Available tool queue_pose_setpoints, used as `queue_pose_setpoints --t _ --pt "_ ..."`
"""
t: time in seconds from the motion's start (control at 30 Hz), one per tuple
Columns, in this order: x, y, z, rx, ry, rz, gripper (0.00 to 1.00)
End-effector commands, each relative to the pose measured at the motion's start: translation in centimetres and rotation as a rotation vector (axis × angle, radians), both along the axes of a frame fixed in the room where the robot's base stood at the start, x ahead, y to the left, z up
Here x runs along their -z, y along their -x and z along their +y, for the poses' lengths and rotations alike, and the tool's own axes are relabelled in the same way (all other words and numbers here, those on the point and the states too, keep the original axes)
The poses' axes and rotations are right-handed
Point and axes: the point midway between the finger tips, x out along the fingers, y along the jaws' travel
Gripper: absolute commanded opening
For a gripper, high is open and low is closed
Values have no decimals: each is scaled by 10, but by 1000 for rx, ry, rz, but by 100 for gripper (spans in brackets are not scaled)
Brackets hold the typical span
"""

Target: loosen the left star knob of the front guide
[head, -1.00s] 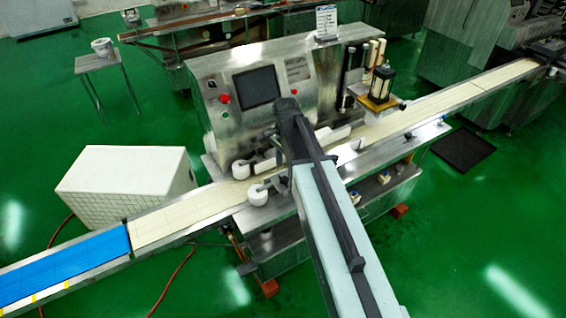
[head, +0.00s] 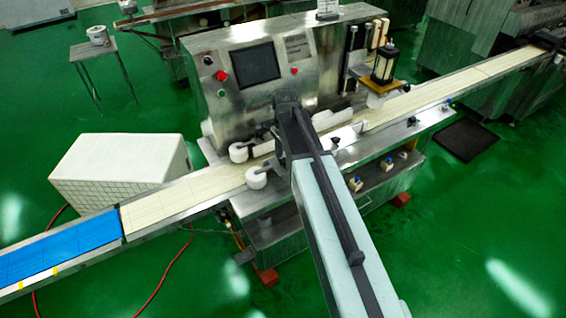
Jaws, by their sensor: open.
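The encrusting machine (head: 225,110) stands in the middle of the head view, with a pale conveyor belt (head: 190,198) running along its front. White guide parts (head: 332,118) show beside the belt behind my arm. Two white rollers sit at the left, one on the far side (head: 240,152) and one on the near side (head: 256,177). I cannot make out the left star knob of the front guide; my dark arm link covers part of that area. My gripper cannot be made out at the arm's end, so I see no contact with anything.
A blue belt section (head: 60,245) lies at the left. A white box (head: 120,168) stands behind it on the green floor. A red hose (head: 165,275) lies on the floor. The floor at front right is clear.

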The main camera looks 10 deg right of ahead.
Motion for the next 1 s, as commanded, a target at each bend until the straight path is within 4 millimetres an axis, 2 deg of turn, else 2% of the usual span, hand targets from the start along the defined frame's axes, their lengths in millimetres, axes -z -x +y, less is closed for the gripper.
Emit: queue_pose_setpoints --t 0.1,0.3,0.37,0.67,1.0 --pt "-1 0 0 0 0 0 56" --pt "-2 0 0 -1 0 0 1" --pt "-1 0 6 -2 0 1 0" --pt "-2 1 0 -48 -1 3 0" --pt "-1 1 0 -287 0 2 0"
